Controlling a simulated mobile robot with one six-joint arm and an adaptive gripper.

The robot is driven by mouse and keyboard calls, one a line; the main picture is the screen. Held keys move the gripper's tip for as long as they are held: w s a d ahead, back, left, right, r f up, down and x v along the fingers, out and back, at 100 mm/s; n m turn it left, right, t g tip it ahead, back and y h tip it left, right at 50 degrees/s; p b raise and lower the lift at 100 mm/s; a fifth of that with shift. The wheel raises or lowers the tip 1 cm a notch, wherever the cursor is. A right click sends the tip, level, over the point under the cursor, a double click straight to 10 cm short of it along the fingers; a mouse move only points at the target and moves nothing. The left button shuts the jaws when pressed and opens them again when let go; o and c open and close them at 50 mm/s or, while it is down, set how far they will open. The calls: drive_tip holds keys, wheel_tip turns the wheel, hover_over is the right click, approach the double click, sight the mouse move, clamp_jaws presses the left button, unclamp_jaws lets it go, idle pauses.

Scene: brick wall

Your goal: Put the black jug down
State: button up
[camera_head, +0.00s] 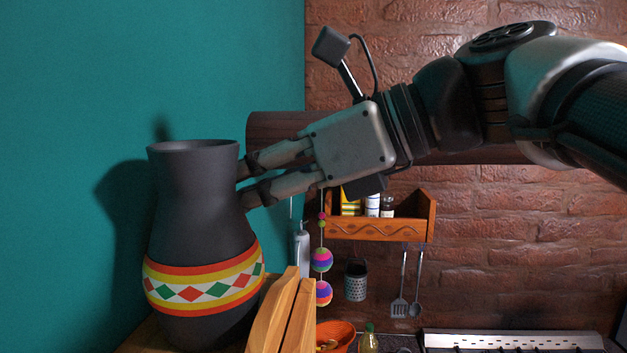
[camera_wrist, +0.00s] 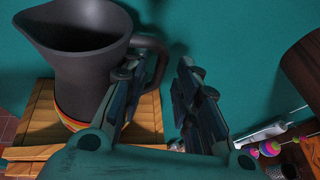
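The black jug (camera_head: 195,220) has a red, yellow, white and green diamond band. It stands upright at the left in the head view, its base low behind wooden slats. In the wrist view the jug (camera_wrist: 80,55) is at the upper left, its spout pointing left and its handle (camera_wrist: 160,55) reaching right. My gripper (camera_head: 246,181) is at the right side of the jug's neck. Its fingers are spread, with a clear gap in the wrist view (camera_wrist: 158,85). The handle's lower part is partly hidden behind one finger, and the handle is hidden in the head view.
The jug is over a slatted wooden surface (camera_wrist: 30,130). A teal wall (camera_head: 100,80) is close behind. To the right are a wooden spice shelf (camera_head: 380,229), hanging utensils (camera_head: 400,300), colourful hanging balls (camera_head: 321,260) and an orange bowl (camera_head: 337,333).

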drive_tip(key=v, duration=1.2)
wheel_tip(320, 180, down, 21)
drive_tip(key=s+d+n+t+h, duration=0.1)
drive_tip(key=s+d+n+h, duration=0.1)
drive_tip(key=n+h, duration=0.45)
drive_tip(key=s+d+f+n+h, duration=0.2)
drive_tip(key=d+f+n, duration=0.1)
drive_tip(key=f, duration=0.3)
drive_tip(key=s+d+f+n+h, duration=0.2)
drive_tip(key=s+d+f+n, duration=0.1)
drive_tip(key=f+n, duration=0.3)
drive_tip(key=s+d+f+n+h, duration=0.2)
drive_tip(key=f+n, duration=0.3)
drive_tip(key=f, duration=0.3)
drive_tip(key=shift+s+d, duration=0.4)
drive_tip(key=shift+d, duration=0.4)
drive_tip(key=shift+f+n+h, duration=0.1)
drive_tip(key=shift+n+h, duration=0.15)
